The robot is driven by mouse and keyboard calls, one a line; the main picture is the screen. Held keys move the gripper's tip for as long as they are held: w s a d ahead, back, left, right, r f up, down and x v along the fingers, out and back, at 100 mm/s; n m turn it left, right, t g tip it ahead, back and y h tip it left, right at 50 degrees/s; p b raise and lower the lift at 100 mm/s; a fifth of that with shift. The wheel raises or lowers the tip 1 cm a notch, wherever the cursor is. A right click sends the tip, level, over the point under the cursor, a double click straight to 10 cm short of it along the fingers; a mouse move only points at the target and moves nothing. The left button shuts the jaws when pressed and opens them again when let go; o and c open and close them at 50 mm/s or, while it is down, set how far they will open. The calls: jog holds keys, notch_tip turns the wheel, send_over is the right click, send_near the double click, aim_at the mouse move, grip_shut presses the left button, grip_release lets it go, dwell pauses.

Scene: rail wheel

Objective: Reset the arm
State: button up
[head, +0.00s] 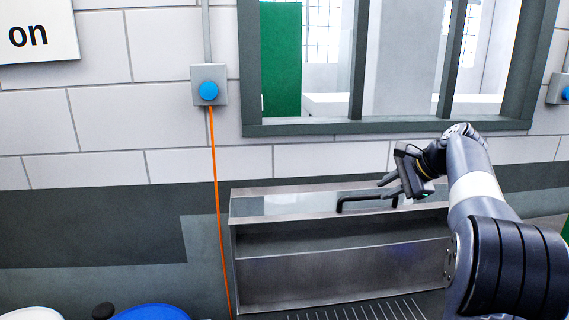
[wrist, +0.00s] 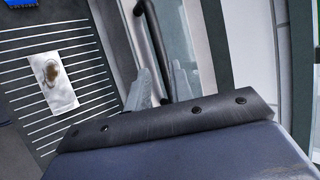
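My arm reaches in from the right in the head view. My gripper (head: 382,189) is above the top of a grey metal cabinet, close to a black bar handle (head: 362,199) there. Its two fingers stand apart with nothing visibly held. In the wrist view my gripper (wrist: 160,90) shows two grey fingertips apart, and the black handle (wrist: 150,35) runs behind or between them. I cannot tell whether a finger touches the handle. The lower part of the fingers is hidden by the dark wrist plate.
The metal cabinet (head: 340,270) stands against the wall under a dark-framed window (head: 385,128). A blue button box (head: 209,91) with an orange cable is left. A slatted grate (wrist: 70,50) carries a stained white sheet (wrist: 52,84). A blue round object (head: 150,312) is lower left.

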aim_at(370, 198)
jog(key=p+x, duration=0.1)
jog(key=x, duration=0.6)
jog(key=shift+s+f, duration=0.1)
jog(key=shift+s, duration=0.1)
jog(key=shift+f, duration=0.1)
